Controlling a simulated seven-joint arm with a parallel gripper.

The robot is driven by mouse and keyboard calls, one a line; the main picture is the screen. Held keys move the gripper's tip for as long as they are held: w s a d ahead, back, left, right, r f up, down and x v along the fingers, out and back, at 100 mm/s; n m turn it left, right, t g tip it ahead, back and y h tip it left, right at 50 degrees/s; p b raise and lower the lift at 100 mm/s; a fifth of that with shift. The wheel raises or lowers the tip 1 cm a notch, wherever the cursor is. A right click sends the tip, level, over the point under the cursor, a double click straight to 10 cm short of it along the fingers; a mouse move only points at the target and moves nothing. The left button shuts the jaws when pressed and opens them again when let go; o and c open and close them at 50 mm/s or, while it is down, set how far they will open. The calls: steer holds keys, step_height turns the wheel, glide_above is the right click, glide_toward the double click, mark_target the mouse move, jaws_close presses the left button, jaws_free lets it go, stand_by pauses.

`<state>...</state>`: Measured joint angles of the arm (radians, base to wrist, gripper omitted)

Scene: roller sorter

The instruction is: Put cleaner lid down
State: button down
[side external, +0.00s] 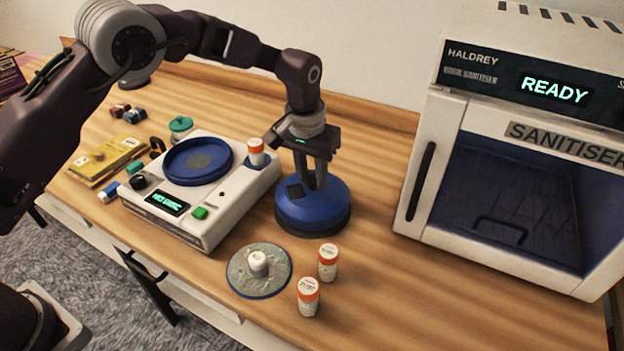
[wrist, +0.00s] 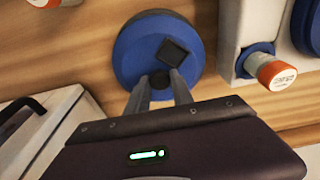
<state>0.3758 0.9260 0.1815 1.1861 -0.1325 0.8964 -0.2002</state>
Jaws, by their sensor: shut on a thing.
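The cleaner lid is a round blue piece (side external: 325,216) with a dark lower rim and a small dark square patch on top. It is on or just above the wooden table, right of the white machine; I cannot tell if it touches the table. My gripper (side external: 316,180) points down over it, shut on its small dark knob.
A white machine (side external: 225,215) with a blue dish (side external: 181,177) stands to the left, bearing an orange-capped vial (side external: 256,153). In front are a grey blue-rimmed disc (side external: 240,273) and two orange-capped vials (side external: 328,263) (side external: 308,297). A sanitiser (side external: 450,90) stands right. Table between is clear.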

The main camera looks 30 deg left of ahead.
mark_target(307, 194)
steer(key=shift+f, duration=0.55)
steer(key=shift+f, duration=0.15)
steer(key=c, duration=1.1)
jaws_free()
steer(key=r, duration=0.4)
steer(key=s+r, duration=0.1)
steer(key=r, duration=0.7)
steer(key=shift+s+r, duration=0.1)
steer(key=shift+s, duration=0.3)
steer(key=shift+r, duration=0.1)
